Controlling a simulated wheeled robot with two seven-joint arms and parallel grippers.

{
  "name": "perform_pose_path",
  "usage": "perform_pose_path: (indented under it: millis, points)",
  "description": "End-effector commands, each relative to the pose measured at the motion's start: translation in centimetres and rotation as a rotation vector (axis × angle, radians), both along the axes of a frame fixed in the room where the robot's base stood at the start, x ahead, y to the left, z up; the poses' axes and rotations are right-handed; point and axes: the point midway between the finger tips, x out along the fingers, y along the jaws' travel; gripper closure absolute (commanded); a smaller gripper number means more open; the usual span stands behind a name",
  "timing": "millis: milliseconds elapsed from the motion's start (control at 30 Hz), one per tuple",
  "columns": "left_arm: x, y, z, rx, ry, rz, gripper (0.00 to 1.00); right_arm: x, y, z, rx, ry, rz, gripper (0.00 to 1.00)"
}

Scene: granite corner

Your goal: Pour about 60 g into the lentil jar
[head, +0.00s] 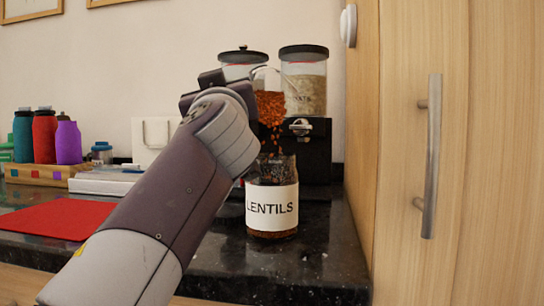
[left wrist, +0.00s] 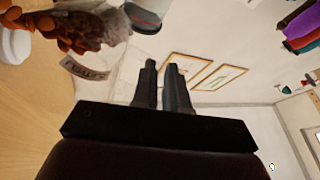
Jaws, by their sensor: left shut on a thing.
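The lentil jar (head: 272,208), clear with a white LENTILS label, stands upright on the dark counter with a shallow layer of lentils at its bottom. A clear scoop (head: 266,76) is tilted above it, holding orange-brown lentils (head: 270,105). Lentils fall from the scoop toward the jar's mouth. My left gripper (head: 212,88) is left of the scoop and shut on it; the arm hides most of the grip. In the left wrist view the fingers (left wrist: 165,75) are close together, and lentils (left wrist: 85,30) show at the top left. My right gripper is out of view.
A dispenser with two black-lidded canisters (head: 304,82) and a black stand (head: 318,150) stands behind the jar. A wooden cabinet with a metal handle (head: 431,155) closes off the right. Bottles (head: 44,138), a white box (head: 105,181) and a red mat (head: 50,219) lie left.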

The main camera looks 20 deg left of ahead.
Motion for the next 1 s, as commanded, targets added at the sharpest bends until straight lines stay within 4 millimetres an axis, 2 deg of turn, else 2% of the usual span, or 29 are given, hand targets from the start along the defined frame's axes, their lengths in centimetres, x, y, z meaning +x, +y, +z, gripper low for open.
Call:
perform_pose_path:
  millis: [1000]
  points:
    - [-0.21,-0.12,1.02,0.018,-0.044,-0.002,1.00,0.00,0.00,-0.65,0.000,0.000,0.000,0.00]
